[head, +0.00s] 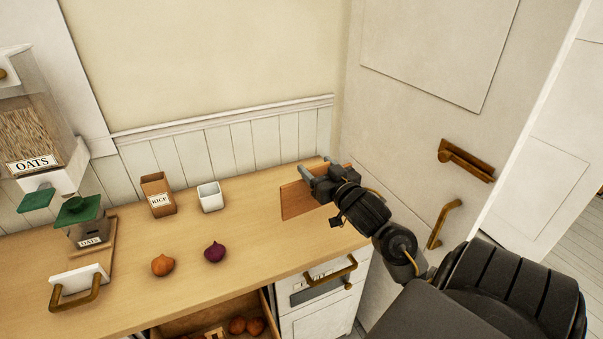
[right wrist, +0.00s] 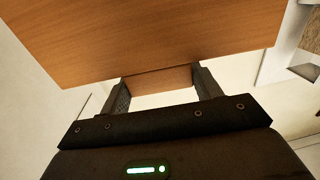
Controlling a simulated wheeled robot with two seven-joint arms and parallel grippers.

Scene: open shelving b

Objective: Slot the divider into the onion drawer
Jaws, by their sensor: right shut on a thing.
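The divider (head: 297,200) is a flat reddish-brown wooden board at the right end of the counter. My right gripper (head: 318,173) is shut on its upper edge. In the right wrist view the board (right wrist: 150,35) fills the top, with its edge between the two fingers (right wrist: 161,80). I cannot tell whether its lower edge touches the counter. The onion drawer (head: 268,314) is pulled open below the counter's front edge, at the bottom of the head view. Onions (head: 246,326) lie inside; much of the drawer is cut off. My left gripper is out of view.
On the wooden counter (head: 120,245) stand a brown rice box (head: 158,196), a white cup (head: 210,197), an orange onion (head: 162,265) and a purple onion (head: 215,252). An oats dispenser (head: 35,140) is at left. A closed white drawer (head: 310,320) is right of the open one.

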